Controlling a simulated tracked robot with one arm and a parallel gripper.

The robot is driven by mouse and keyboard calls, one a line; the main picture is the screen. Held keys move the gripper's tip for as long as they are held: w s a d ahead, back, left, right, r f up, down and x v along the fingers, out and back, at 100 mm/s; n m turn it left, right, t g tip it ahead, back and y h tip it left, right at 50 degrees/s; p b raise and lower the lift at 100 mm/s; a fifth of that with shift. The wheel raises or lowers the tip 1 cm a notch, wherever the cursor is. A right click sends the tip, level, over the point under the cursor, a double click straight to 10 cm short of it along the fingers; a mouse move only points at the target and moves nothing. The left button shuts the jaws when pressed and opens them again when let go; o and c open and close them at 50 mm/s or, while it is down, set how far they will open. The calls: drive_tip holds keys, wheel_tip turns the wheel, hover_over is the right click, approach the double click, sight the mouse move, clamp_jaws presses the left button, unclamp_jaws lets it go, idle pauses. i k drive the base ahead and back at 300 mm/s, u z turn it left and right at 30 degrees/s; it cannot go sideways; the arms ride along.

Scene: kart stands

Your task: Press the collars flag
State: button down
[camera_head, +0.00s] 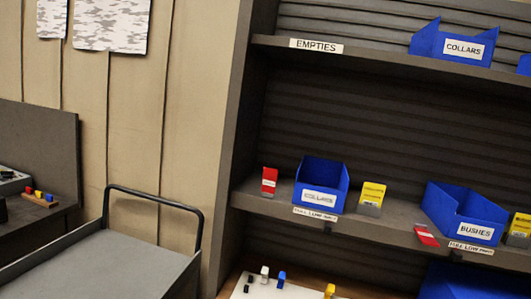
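A blue bin labelled COLLARS (321,184) stands on the middle shelf, its label a little blurred. A red flag (269,181) stands upright just left of it, at the shelf's front. A yellow card (372,194) on a grey base stands just right of the bin; its print is too small to read. Another blue bin labelled COLLARS (463,47) is on the upper shelf, beside the EMPTIES sign (316,46). My gripper is not in view.
Right along the shelf are a BUSHES bin (468,212), a red flag (427,236) tilted down, and a yellow card (519,229). Below is a white board (270,292) with small coloured pieces. A grey cart (110,265) with a black handle stands left.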

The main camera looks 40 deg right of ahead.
sight(270, 178)
drive_tip(key=z, duration=0.45)
drive_tip(key=i, duration=1.1)
drive_tip(key=z, duration=0.65)
drive_tip(key=k, duration=0.9)
drive_tip(key=z, duration=0.15)
drive_tip(key=i, duration=0.95)
drive_tip(key=u, duration=0.05)
